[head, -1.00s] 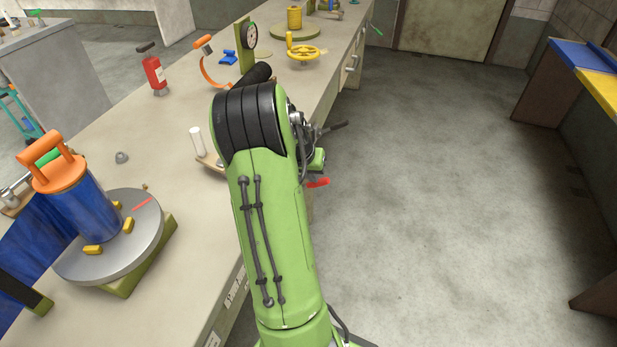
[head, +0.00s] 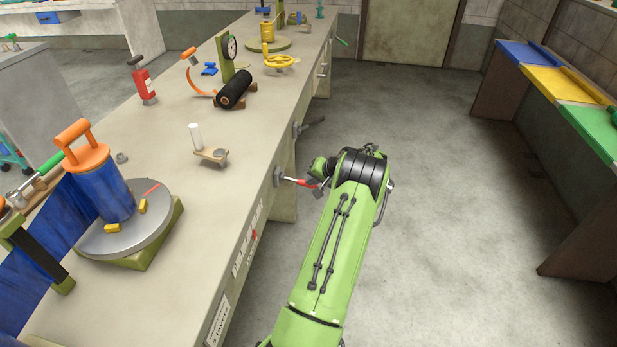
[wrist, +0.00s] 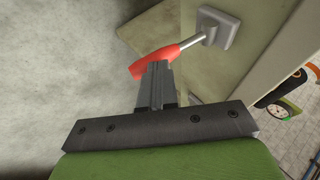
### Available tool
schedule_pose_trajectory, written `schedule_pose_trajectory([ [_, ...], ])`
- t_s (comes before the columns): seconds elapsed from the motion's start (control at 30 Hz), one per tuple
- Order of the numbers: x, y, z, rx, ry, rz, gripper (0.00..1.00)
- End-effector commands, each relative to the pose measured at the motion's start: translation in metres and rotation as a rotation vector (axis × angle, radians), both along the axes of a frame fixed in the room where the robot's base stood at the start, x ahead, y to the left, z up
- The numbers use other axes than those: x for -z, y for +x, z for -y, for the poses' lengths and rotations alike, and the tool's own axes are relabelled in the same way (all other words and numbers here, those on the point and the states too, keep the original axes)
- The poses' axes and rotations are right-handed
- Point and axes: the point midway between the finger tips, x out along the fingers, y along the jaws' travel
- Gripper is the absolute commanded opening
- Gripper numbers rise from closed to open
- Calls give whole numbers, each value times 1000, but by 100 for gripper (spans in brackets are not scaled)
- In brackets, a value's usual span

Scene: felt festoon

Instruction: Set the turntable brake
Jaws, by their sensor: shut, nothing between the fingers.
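The turntable (head: 165,212) is a grey disc on a green base, with a blue cylinder (head: 100,198) under an orange handle standing on it. A lever with a red handle (head: 306,183) sticks out from a grey mount (head: 278,176) on the bench front; I take it for the brake. In the wrist view the red handle (wrist: 140,70) and its metal rod (wrist: 192,43) run to the mount (wrist: 219,27). My gripper (wrist: 157,68) is shut and empty, its tips at the red handle, overlapping it in view; I cannot tell whether they touch. In the head view my arm mostly hides the gripper.
A dark lever (head: 312,126) sits further along the bench front. The floor (head: 440,130) right of my arm is clear up to a shelf with coloured panels (head: 555,85).

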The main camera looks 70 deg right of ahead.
Motion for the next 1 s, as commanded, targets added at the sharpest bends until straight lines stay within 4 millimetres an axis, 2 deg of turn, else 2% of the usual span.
schedule_pose_trajectory([
  [0.07,11,-3,1,4,11,61,0],
  [0.43,38,-1,0,0,8,49,0],
  [1.0,47,1,0,0,8,47,0],
])
